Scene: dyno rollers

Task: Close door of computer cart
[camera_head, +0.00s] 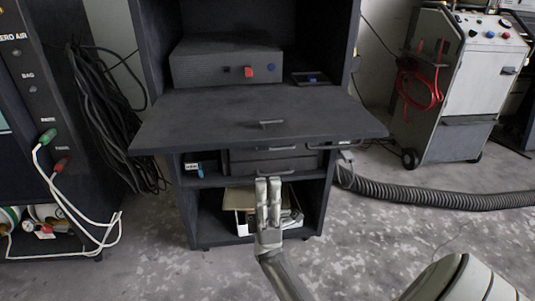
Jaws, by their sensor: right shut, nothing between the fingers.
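The computer cart (180,215) is a dark, tall cabinet in the middle of the view. A wide flat dark panel (210,118) with a small handle (271,124) sticks out level from its front, like a lowered door. Below it are drawers with handles and an open lower compartment. My right gripper (268,181) is shut and empty, pointing up in front of the lower compartment, below the panel's front edge. I cannot tell whether it touches the cart. My left gripper is out of view.
A grey box (226,62) with a red knob sits on the cart's upper shelf. A dark analyser cabinet (30,110) with hoses stands left, beside hanging black cables (105,120). A white wheeled unit (463,90) stands right. A ribbed hose (430,198) lies on the floor.

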